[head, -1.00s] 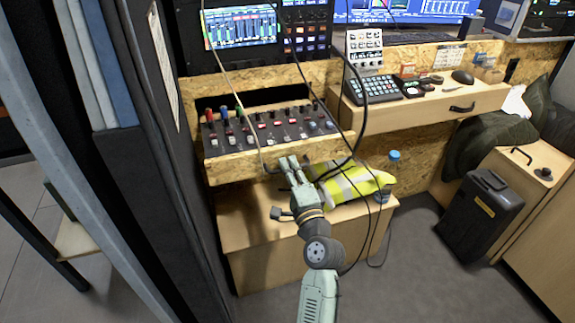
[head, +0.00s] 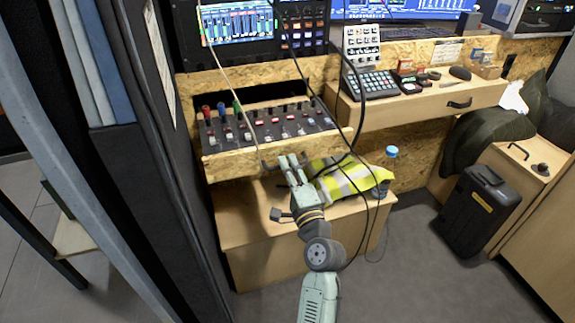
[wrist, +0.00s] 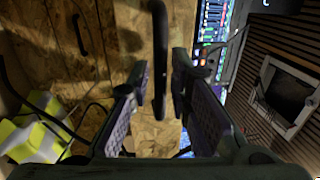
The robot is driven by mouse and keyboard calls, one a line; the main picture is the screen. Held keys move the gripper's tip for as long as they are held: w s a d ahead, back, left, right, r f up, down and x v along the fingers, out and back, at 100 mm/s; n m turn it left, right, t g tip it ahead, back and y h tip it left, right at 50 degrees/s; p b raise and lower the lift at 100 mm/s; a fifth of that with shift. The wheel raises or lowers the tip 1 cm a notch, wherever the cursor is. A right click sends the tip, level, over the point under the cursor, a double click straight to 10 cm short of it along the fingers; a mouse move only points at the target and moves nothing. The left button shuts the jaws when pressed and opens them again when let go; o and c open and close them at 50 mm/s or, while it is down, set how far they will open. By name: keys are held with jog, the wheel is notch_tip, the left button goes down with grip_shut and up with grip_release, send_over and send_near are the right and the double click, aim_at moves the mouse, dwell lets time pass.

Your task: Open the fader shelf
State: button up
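The fader shelf (head: 232,166) is a chipboard-fronted shelf bearing a dark mixer panel (head: 270,125) with faders and coloured knobs. It juts out from a dark opening in the chipboard wall. My gripper (head: 289,160) is at the lower part of its front, right of the middle. In the wrist view, my gripper's two fingers (wrist: 163,85) are apart, with a dark upright bar (wrist: 159,40), which looks like the shelf's handle, between them. No firm contact with the bar shows.
A yellow-and-grey hi-vis vest (head: 352,180) lies on the wooden bench (head: 255,225) just right of my gripper. Cables (head: 362,95) hang in front of the shelf's right end. A bottle (head: 391,155) stands behind the vest. A closed drawer (head: 425,105) is at right.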

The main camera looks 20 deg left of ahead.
jog(key=v, duration=0.6)
jog(key=shift+s+d, duration=0.1)
jog(key=shift+s, duration=0.05)
